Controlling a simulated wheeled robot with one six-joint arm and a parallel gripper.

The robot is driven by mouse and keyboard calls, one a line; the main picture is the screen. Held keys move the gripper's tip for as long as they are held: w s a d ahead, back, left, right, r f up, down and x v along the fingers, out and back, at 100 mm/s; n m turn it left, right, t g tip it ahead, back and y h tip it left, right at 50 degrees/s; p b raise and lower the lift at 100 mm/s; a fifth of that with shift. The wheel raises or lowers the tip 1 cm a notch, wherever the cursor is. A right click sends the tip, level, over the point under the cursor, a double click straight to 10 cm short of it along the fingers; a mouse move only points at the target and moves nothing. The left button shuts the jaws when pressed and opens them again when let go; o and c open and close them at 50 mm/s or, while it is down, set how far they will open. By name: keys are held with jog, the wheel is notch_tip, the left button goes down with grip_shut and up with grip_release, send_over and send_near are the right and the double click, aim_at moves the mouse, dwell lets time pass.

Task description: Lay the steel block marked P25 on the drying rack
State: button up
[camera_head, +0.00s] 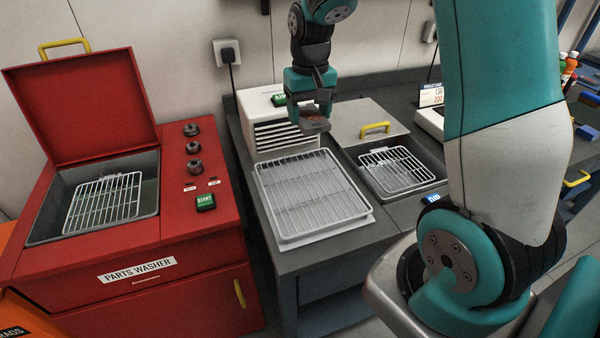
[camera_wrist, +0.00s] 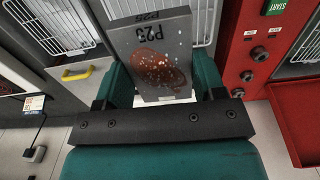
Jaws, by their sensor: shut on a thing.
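The grey steel block (camera_wrist: 152,55) marked P25 is between the jaws of my gripper (camera_wrist: 160,90) in the wrist view. A reddish-brown patch and pale specks show on its face. In the head view my gripper (camera_head: 312,108) is shut on the block (camera_head: 315,123) and holds it above the back right part of the drying rack. The drying rack (camera_head: 312,195) is a white wire grid over a pale tray on the dark bench, and it is empty. The block is apart from the rack.
A white slatted unit (camera_head: 284,138) with a green AIR label stands behind the rack. An open-lidded basin with a wire basket (camera_head: 398,170) is right of it. The red parts washer (camera_head: 180,240) stands open at left, with an empty basket (camera_head: 105,198) inside.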

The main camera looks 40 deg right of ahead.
aim_at(308, 185)
notch_tip(308, 185, down, 19)
jog(key=p, duration=0.3)
jog(key=shift+d, duration=0.1)
jog(key=shift+s+f, duration=0.1)
jog(key=shift+f, duration=0.1)
jog(key=o, duration=1.6)
jog(key=shift+c, duration=0.2)
jog(key=shift+r, duration=0.1)
jog(key=shift+r, duration=0.1)
